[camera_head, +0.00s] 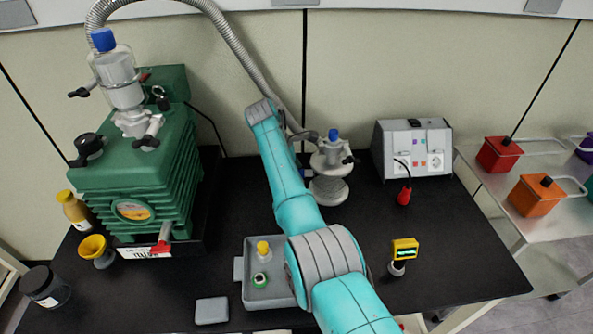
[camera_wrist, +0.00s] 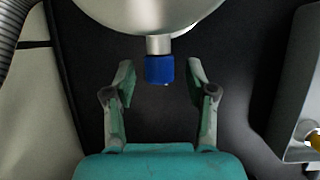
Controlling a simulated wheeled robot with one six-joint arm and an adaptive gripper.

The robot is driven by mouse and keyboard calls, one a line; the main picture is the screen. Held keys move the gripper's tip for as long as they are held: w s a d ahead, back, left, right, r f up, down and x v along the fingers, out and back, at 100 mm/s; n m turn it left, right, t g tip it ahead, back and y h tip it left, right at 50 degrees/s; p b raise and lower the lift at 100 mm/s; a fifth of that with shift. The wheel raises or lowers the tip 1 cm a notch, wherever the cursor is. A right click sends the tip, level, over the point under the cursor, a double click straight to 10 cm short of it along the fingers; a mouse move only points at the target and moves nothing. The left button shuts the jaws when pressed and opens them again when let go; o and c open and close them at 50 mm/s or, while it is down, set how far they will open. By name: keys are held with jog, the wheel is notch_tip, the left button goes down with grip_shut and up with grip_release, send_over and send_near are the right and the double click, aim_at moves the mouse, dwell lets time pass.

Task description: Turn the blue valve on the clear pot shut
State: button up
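The blue valve (camera_wrist: 159,69) sits at the end of a short pale stem on the rounded clear pot (camera_wrist: 135,14) in the wrist view. My gripper (camera_wrist: 160,82) is open, with one finger on each side of the valve and a clear gap on both sides. In the head view, a blue cap (camera_head: 333,134) tops the clear pot (camera_head: 329,160), which stands on a pale ribbed base at the back of the bench. My teal arm reaches toward it and hides my fingers there.
A green pump (camera_head: 140,165) with another blue-capped glass vessel (camera_head: 118,75) stands at left. A grey hose (camera_head: 245,50) arches behind my arm. A socket box (camera_head: 413,150) is right of the pot. A grey tray (camera_head: 262,292) lies in front.

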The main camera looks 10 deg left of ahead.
jog(key=v, duration=1.2)
